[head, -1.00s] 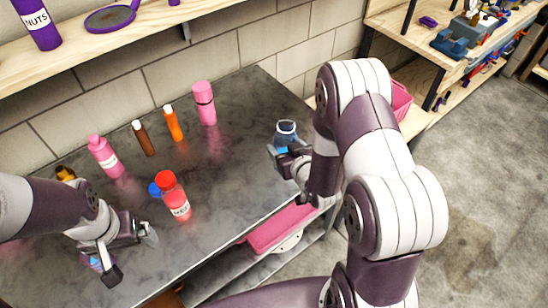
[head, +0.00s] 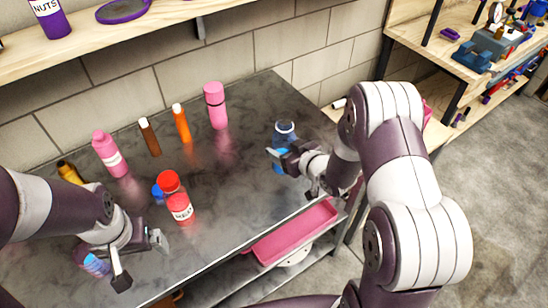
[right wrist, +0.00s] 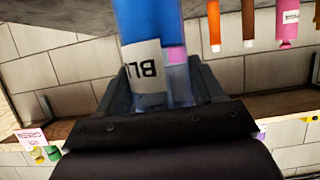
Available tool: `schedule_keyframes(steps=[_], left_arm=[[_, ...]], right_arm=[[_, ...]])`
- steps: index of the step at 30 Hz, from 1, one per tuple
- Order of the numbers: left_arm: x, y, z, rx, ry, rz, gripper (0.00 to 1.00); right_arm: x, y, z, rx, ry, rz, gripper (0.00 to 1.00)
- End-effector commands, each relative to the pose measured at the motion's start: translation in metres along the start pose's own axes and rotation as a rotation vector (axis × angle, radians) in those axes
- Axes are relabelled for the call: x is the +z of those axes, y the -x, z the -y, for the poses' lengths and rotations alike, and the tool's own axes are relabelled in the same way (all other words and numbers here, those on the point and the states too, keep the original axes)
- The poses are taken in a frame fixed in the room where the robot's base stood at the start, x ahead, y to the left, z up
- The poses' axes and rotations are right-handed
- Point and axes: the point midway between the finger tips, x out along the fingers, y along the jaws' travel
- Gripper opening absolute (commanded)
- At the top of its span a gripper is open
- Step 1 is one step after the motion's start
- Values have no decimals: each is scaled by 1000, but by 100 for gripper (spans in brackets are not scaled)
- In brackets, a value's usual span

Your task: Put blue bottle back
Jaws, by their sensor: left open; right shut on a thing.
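The blue bottle (head: 284,134) is at the right end of the dark table in the head view. My right gripper (head: 282,156) is shut around it, and the fingers cover part of its body. In the right wrist view the blue bottle (right wrist: 148,25) stands between the jaws, with a white label reading "BLU". I cannot tell whether its base touches the table. My left gripper (head: 140,261) is open and empty over the table's near left part. A bottle with a blue part (head: 95,264) is just left of it, partly hidden by my arm.
On the table (head: 245,195) stand a pink bottle (head: 109,153), a brown one (head: 149,137), an orange one (head: 182,124), a tall pink one (head: 216,106) and a red one (head: 179,206). A wooden shelf (head: 130,45) runs above. The table's middle right is clear.

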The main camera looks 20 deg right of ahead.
Motion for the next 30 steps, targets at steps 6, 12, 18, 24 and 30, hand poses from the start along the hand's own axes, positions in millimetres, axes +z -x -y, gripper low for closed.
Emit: schedule_keyframes(steps=[6, 12, 18, 24, 30], left_arm=[[0, 1, 0, 0, 0, 0, 97], [0, 4, 0, 0, 0, 0, 97], [0, 4, 0, 0, 0, 0, 97], [0, 2, 0, 0, 0, 0, 97], [0, 0, 0, 0, 0, 0, 97]], right_arm=[[6, -42, 5, 0, 0, -1, 25], [32, -58, 6, 1, -3, 2, 25], [43, -62, 5, 2, 1, -2, 25], [45, -63, 5, 2, 0, -1, 25], [47, -63, 5, 1, 0, 0, 93]])
